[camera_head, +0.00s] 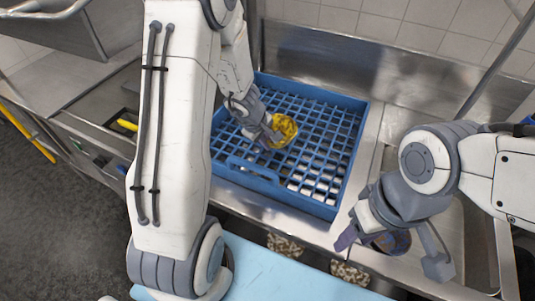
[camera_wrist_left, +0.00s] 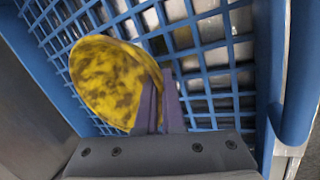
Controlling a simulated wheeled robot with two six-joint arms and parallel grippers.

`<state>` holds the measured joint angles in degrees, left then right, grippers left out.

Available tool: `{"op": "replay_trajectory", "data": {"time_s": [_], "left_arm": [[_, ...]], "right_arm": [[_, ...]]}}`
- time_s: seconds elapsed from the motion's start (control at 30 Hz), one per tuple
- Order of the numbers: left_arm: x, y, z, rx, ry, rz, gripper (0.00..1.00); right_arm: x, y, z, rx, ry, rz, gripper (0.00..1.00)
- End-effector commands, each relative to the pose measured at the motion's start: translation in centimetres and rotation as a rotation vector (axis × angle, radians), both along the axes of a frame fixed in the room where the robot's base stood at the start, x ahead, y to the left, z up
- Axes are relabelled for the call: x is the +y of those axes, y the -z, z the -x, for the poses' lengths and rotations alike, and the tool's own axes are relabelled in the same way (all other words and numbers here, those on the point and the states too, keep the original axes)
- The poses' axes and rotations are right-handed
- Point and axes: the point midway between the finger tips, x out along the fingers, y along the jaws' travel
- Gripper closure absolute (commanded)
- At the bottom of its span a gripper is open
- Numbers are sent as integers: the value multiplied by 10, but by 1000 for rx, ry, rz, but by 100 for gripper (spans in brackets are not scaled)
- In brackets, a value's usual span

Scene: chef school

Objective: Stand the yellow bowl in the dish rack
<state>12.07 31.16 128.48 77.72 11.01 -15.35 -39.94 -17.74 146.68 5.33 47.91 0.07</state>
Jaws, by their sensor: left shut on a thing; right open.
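My right gripper (camera_head: 362,240) is open and empty, outside the rack at the lower right.
The rack sits on a steel counter (camera_head: 370,150) with a raised steel back wall. A light blue surface (camera_head: 270,270) lies in front. A sink basin is partly hidden behind my right arm. A yellow item (camera_head: 127,125) lies on the left. Much of the rack's grid is clear.

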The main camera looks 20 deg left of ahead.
Motion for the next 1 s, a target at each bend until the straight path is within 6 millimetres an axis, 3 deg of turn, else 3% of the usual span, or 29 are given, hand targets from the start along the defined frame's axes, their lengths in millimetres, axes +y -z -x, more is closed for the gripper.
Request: {"op": "replay_trajectory", "data": {"time_s": [0.23, 0.67, 0.7, 0.77, 1.0], "left_arm": [[0, 38, 0, 1, -1, 1, 100], [-1, 43, -1, 0, 1, 1, 100], [-1, 42, -1, 0, 1, 1, 83], [-1, 41, -1, 0, 1, 1, 64], [-1, 41, 0, 1, 1, 0, 64]], "right_arm": [[0, 28, 0, 0, -1, 0, 50], [0, 32, 0, 0, -2, 0, 50], [0, 30, 0, 0, -2, 0, 50], [0, 30, 0, 0, -2, 0, 50], [0, 30, 0, 0, -1, 0, 50]]}}
